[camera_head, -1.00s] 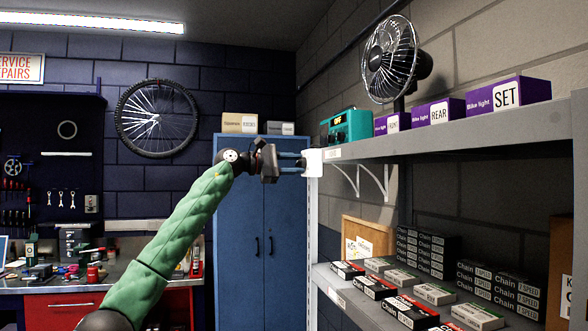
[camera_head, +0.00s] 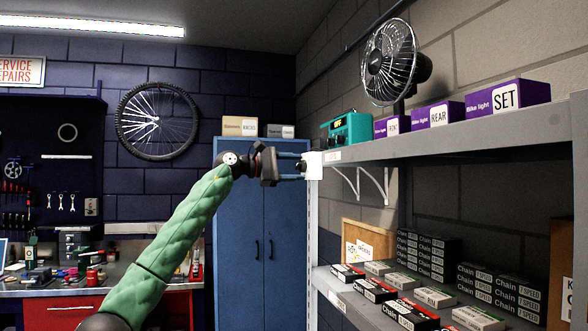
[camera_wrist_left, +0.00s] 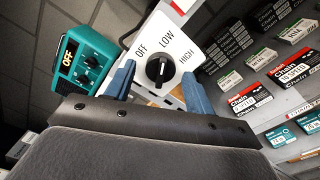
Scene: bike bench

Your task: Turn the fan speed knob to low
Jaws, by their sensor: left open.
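The fan speed knob (camera_wrist_left: 159,70) is black and sits on a white switch box marked OFF, LOW and HIGH (camera_wrist_left: 180,38) in the left wrist view. A pale mark on the knob looks roughly upright, but its exact setting is hard to tell. In the head view the white box (camera_head: 314,165) is at the shelf's front corner. My left gripper (camera_head: 303,167) is open just in front of it. In the wrist view its blue fingers (camera_wrist_left: 160,90) stand on either side of the knob, with no clear grip. The fan (camera_head: 390,62) stands on the shelf. My right gripper is not in view.
A teal device with an OFF display (camera_head: 347,129) and purple bike light boxes (camera_head: 437,115) stand on the upper shelf (camera_head: 470,133). Chain boxes (camera_head: 425,255) fill the lower shelf. A blue cabinet (camera_head: 258,230) stands behind my left arm.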

